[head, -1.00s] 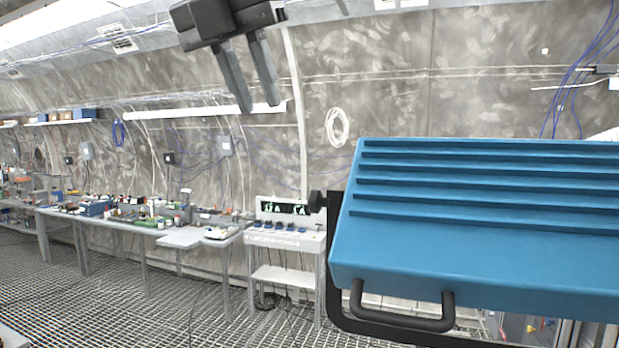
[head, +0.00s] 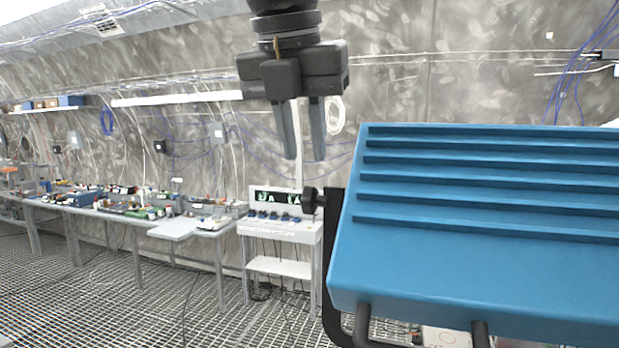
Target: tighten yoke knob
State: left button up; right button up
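A large blue ribbed housing (head: 480,255) fills the right of the head view, held in a black yoke bracket (head: 331,262). The black yoke knob (head: 312,200) sticks out to the left from the top of the bracket's near arm. My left gripper (head: 305,158) hangs from the top of the view, fingers pointing down. Its two grey fingers are apart with nothing between them. The fingertips appear a little above the knob in the picture and do not touch it. My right gripper is not in view.
A white stand with small displays (head: 275,225) is behind the knob. Long workbenches with clutter (head: 130,212) run along the curved wall at left. A black handle (head: 420,330) is on the housing's lower front. The grated floor (head: 120,300) at lower left is mostly clear.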

aim_at(309, 187)
pick_arm(q)
jog(key=shift+x, duration=1.2)
jog(key=shift+w+f, duration=0.1)
jog(key=shift+f, duration=0.8)
jog(key=shift+x, duration=0.8)
jog(key=shift+w+d, duration=0.1)
jog(key=shift+w, duration=0.05)
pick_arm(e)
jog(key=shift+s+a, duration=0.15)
pick_arm(q)
grip_shut()
